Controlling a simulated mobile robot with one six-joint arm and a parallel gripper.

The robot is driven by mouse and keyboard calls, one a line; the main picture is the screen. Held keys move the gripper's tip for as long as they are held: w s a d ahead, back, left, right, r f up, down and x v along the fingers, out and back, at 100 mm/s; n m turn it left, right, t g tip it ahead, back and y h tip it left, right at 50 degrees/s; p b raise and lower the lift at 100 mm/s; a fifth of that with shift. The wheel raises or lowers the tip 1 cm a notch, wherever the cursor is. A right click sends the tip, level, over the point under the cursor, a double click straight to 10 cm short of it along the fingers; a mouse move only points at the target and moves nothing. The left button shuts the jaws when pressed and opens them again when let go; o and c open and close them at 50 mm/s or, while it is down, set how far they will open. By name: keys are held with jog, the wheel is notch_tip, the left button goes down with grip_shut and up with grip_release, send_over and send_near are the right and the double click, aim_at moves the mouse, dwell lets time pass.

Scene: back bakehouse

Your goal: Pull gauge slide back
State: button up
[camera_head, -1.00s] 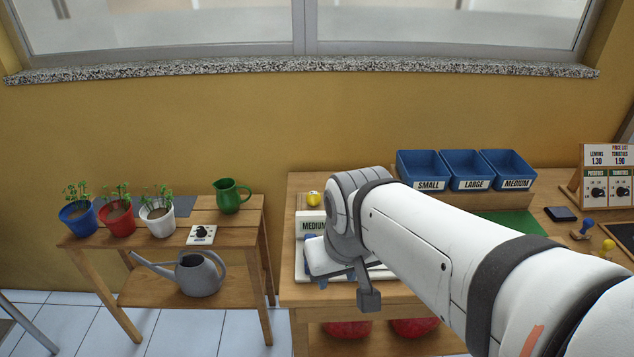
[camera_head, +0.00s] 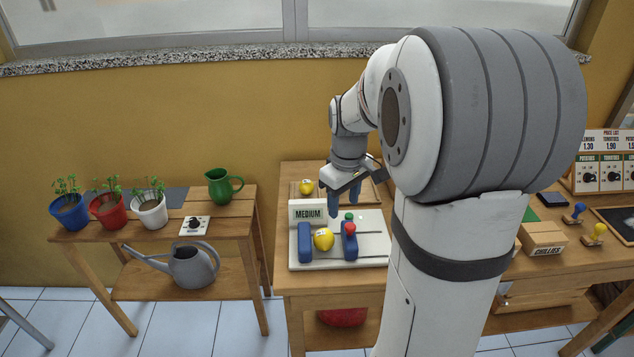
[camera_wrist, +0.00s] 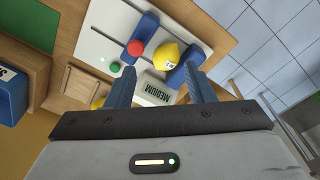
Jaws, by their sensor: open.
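The gauge is a white board (camera_head: 372,247) with a fixed blue block (camera_head: 305,242) on the left and a blue slide (camera_head: 349,245) topped by a red knob (camera_head: 350,228) on the right. A yellow lemon (camera_head: 323,239) sits between them; I cannot tell whether the slide touches it. A green knob (camera_head: 349,217) is just behind the red one. My gripper (camera_head: 336,205) is open and empty above the back of the gauge, near the MEDIUM sign (camera_head: 308,212). In the wrist view, the red knob (camera_wrist: 135,48) and lemon (camera_wrist: 167,55) lie beyond my blue fingers (camera_wrist: 160,84).
Another lemon (camera_head: 306,187) lies on a wooden board behind the sign. A side table at left holds potted plants (camera_head: 110,209), a green jug (camera_head: 222,186) and a dial box (camera_head: 194,225). Stamps (camera_head: 573,214) and a CHILLIES box (camera_head: 543,239) are at right, past my arm.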

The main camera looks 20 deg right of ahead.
aim_at(350, 226)
jog(key=shift+n+g, duration=0.3)
jog(key=shift+n, duration=0.3)
jog(key=w+d+f, duration=0.1)
jog(key=d, duration=0.1)
jog(key=w+d+f, duration=0.1)
jog(key=w+f, duration=0.1)
jog(key=shift+w+d, duration=0.15)
jog(key=shift+d, duration=0.2)
jog(key=shift+d+f, duration=0.1)
jog(key=shift+f, duration=0.25)
notch_tip(350, 226, down, 7)
jog(key=shift+f, duration=0.15)
grip_shut()
